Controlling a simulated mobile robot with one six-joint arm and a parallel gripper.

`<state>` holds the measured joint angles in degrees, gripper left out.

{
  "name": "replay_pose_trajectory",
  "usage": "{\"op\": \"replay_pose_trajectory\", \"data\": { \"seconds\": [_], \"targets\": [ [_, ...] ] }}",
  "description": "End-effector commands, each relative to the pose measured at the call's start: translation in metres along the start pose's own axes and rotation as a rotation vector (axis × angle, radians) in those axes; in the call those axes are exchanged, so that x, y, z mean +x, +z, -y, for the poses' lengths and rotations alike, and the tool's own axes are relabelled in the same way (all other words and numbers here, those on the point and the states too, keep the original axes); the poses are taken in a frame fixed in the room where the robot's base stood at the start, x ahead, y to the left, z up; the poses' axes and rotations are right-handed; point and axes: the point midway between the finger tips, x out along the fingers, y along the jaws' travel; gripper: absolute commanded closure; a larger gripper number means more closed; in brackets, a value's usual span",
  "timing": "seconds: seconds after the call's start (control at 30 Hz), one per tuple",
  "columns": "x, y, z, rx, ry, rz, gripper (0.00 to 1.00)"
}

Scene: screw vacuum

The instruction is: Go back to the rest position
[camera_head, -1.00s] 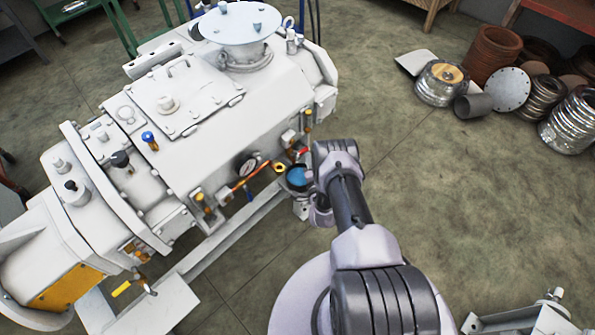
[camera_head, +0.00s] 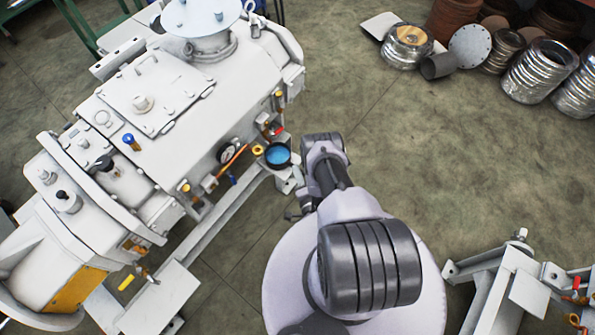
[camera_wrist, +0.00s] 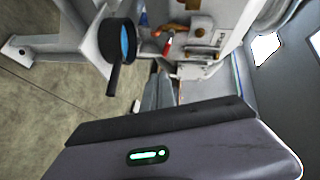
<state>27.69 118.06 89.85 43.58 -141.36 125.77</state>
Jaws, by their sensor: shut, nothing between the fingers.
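My gripper (camera_wrist: 158,78) shows in the wrist view as narrow grey fingers beyond my wrist housing, shut and empty. In the head view, part of my gripper (camera_head: 294,215) shows small and dark to the left of my folded arm, above the floor. The white screw vacuum machine (camera_head: 150,120) stands at the left. That round part also shows at the upper left of the wrist view (camera_wrist: 115,42), apart from my fingers.
A white frame with valves (camera_head: 520,285) stands at the lower right. Metal coils and cylinders (camera_head: 541,68) and a round plate (camera_head: 470,46) lie at the upper right. The floor (camera_head: 440,150) between them and the machine is clear.

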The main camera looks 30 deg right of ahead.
Motion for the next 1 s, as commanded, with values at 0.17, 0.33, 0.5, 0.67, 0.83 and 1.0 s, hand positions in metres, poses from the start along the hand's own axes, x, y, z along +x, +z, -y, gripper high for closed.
{"op": "replay_pose_trajectory", "data": {
  "seconds": [0.17, 0.33, 0.5, 0.67, 0.83, 1.0],
  "targets": [
    [-0.004, 0.0, 0.0, 0.0, 0.0, 0.0, 1.0],
    [-0.004, 0.0, 0.0, 0.0, 0.0, 0.0, 1.0],
    [-0.004, 0.0, 0.0, 0.0, 0.0, 0.0, 1.0],
    [0.048, -0.027, 0.037, -0.029, 0.008, -0.049, 1.0],
    [0.157, -0.076, 0.17, -0.111, 0.108, -0.118, 1.0],
    [0.179, -0.074, 0.332, -0.231, 0.272, -0.022, 1.0]
  ]
}}
